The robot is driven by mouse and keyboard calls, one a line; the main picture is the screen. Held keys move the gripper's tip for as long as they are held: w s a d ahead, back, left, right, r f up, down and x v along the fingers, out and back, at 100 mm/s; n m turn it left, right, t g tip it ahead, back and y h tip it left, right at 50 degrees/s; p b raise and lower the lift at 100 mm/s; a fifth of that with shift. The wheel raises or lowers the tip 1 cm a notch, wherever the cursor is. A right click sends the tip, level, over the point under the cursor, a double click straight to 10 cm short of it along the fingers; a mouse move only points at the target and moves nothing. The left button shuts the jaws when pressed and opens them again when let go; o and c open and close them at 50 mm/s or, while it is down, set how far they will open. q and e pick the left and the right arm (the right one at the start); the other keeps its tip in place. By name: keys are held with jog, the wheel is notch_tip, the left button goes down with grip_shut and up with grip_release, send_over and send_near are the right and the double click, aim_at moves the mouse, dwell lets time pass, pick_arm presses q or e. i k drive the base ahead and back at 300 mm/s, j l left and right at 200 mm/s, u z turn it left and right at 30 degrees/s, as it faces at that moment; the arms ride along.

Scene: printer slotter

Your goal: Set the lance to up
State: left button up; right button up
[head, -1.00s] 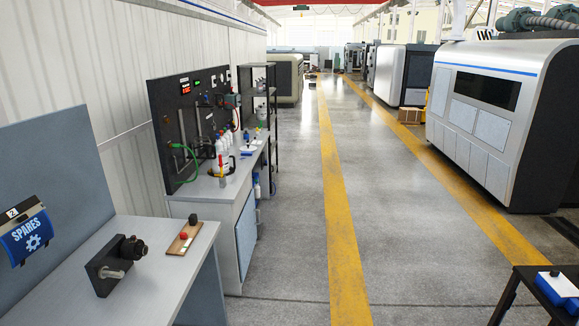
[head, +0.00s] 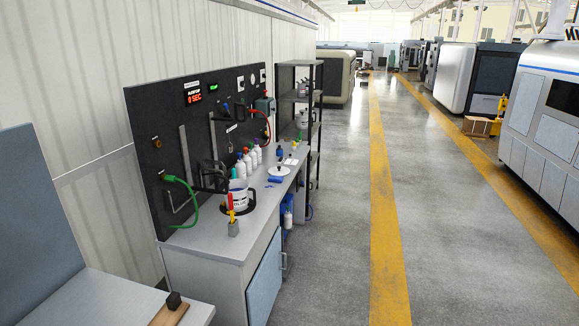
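A black upright panel (head: 150,125) stands behind a grey workbench (head: 200,238) on the left. A green hose (head: 190,192) runs from the panel's left part down to the bench. A white bucket (head: 238,195) stands on the bench below a dark bracket (head: 212,176). I cannot tell which part is the lance, or its setting. Neither of my grippers is in view.
Several white bottles (head: 247,163) stand behind the bucket. A nearer bench (head: 90,300) fills the lower left.

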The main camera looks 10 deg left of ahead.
aim_at(218, 190)
jog(key=i+l+u, duration=0.1)
jog(key=i+u, duration=0.3)
jog(key=i+l+u, duration=0.2)
jog(key=u, duration=0.25)
jog(key=i+l+u, duration=0.65)
jog(key=l+u, duration=0.2)
jog(key=i+l+u, duration=0.2)
jog(key=l+u, duration=0.2)
